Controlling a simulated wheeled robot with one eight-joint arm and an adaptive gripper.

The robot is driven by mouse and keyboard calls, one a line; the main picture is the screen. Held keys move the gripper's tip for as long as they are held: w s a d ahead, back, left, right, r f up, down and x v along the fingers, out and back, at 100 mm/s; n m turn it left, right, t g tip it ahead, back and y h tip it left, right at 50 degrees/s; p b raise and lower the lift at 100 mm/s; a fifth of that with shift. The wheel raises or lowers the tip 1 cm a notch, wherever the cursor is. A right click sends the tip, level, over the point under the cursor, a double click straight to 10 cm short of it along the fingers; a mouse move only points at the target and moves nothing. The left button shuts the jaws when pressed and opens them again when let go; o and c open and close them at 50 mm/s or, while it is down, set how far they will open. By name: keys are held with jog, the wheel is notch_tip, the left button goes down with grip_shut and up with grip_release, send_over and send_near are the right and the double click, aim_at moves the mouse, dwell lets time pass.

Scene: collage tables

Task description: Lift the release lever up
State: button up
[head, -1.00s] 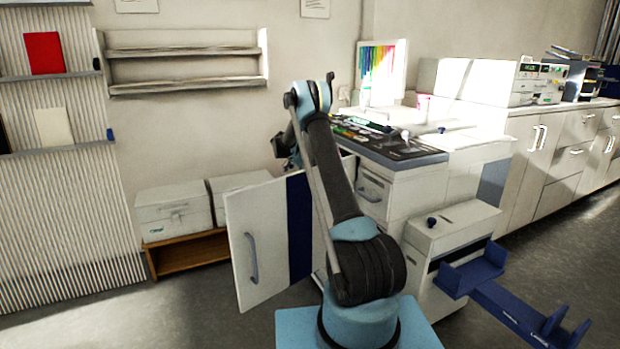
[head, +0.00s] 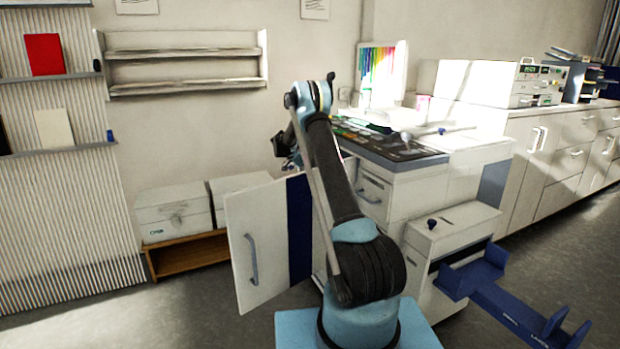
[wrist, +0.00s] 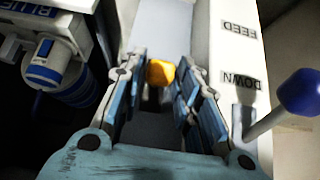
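In the wrist view my gripper (wrist: 161,66) is open, with its blue fingers on either side of an orange rounded piece (wrist: 160,73). A narrow gap seems to show beside it; I cannot tell whether either finger touches. A lever with a dark blue ball knob (wrist: 302,91) stands to the right of the fingers, beside a white panel (wrist: 240,62) marked FEED and DOWN, upside down in this view. Neither lever-like part is labelled as release. In the head view my arm hides most of my gripper.
A blue and white cylinder (wrist: 52,62) is left of my gripper in the wrist view. In the head view a white cabinet door (head: 262,250) stands open left of my arm. A dark-topped bench (head: 395,152) is behind it, and a blue tray (head: 510,315) juts out at right.

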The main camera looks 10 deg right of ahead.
jog(key=v, duration=1.1)
jog(key=shift+a, duration=0.3)
